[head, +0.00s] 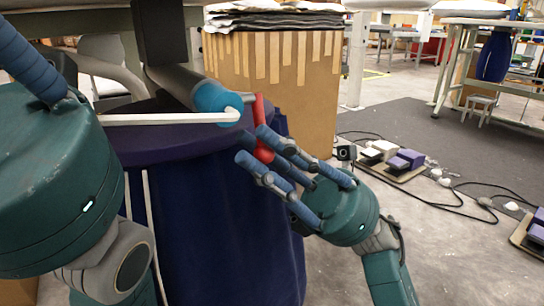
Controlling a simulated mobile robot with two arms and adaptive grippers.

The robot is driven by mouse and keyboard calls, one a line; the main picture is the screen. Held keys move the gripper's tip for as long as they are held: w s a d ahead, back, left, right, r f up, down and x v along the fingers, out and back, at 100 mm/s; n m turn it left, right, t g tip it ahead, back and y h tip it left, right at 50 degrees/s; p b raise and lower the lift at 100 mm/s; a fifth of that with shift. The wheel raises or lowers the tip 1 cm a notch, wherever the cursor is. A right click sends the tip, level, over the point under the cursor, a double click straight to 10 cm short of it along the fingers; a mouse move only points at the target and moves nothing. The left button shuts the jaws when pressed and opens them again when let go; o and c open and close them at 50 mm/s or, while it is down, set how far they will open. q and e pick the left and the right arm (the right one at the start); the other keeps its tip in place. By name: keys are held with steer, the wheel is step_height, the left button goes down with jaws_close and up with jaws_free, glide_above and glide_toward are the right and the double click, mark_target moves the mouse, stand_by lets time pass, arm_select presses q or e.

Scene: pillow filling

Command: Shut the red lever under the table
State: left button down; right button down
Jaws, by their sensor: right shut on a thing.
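The red lever (261,115) hangs at the end of a pipe with a blue fitting (216,97), under the table edge. My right gripper (256,147) reaches in from the lower right and is shut on the red lever's lower part, with blue fingers on both sides of it. The fingers hide some of the lever. My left gripper (40,72) is large at the left edge. Only part of its blue fingers shows; the tips are out of frame, so its opening cannot be told.
A dark blue fabric drum (215,220) with a purple top stands below the pipe. A white rod (165,119) crosses in front of the pipe. Behind is a large cardboard box (290,85). Purple pedals (404,160) and cables lie on the floor at right.

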steer(key=shift+w+a+f+n+g+b, duration=0.35)
steer(key=shift+f+n+g+b, duration=0.1)
steer(key=shift+n+g+b, duration=0.35)
steer(key=shift+w+a+n+g+h+b, duration=0.1)
steer(key=shift+w+n+g+h+b, duration=0.1)
steer(key=shift+n+g+h+b, duration=0.65)
steer(key=shift+w+a+r+n+g, duration=0.1)
steer(key=shift+w+r+n+g, duration=0.1)
steer(key=shift+n+g, duration=0.5)
steer(key=shift+r, duration=0.1)
steer(key=c, duration=2.1)
jaws_free()
steer(key=o, duration=0.5)
steer(key=shift+a+n, duration=0.1)
steer(key=shift+n, duration=0.15)
steer(key=shift+c, duration=0.2)
